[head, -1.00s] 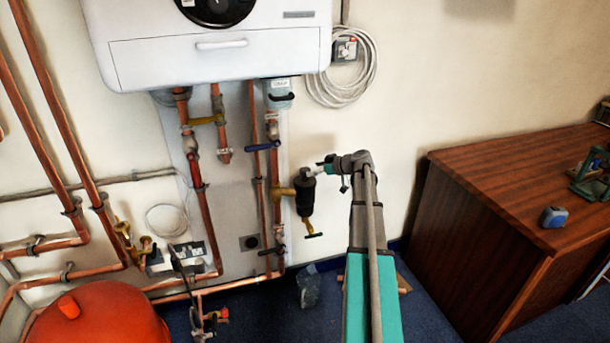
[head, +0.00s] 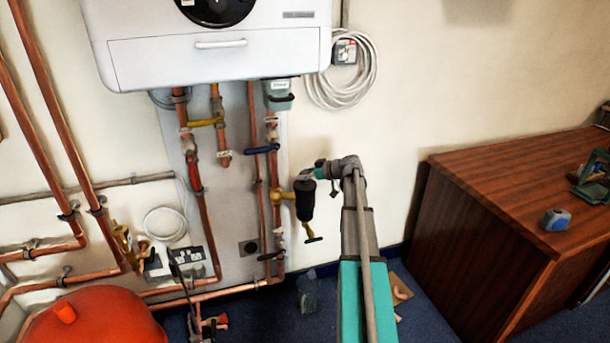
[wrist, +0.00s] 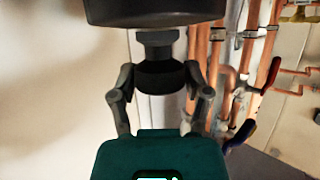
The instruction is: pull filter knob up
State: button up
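The filter is a black cylinder (head: 305,202) on a brass fitting beside the copper pipes in the head view. Its dark body (wrist: 155,10) fills the top edge of the wrist view. A narrower neck and the dark round filter knob (wrist: 160,78) stick out from it towards my palm. My gripper (head: 316,171) is at the top of the filter, coming in from the right. In the wrist view, one finger of my gripper (wrist: 160,72) lies against each side of the knob, with no clear gap. The gripper hides the knob in the head view.
The white boiler (head: 215,58) hangs above, left of my gripper. Copper pipes with a blue lever valve (head: 262,149) run left of the filter. A red tank (head: 90,325) is at lower left, a wooden desk (head: 480,225) at right. The wall right of the filter is bare.

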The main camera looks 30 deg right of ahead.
aim_at(305, 172)
grip_shut()
notch_tip(305, 172, up, 8)
jog(key=p, duration=0.8)
jog(key=shift+r, duration=0.15)
jog(key=o, duration=0.6)
grip_release()
jog(key=shift+o, duration=0.2)
jog(key=shift+f, duration=0.2)
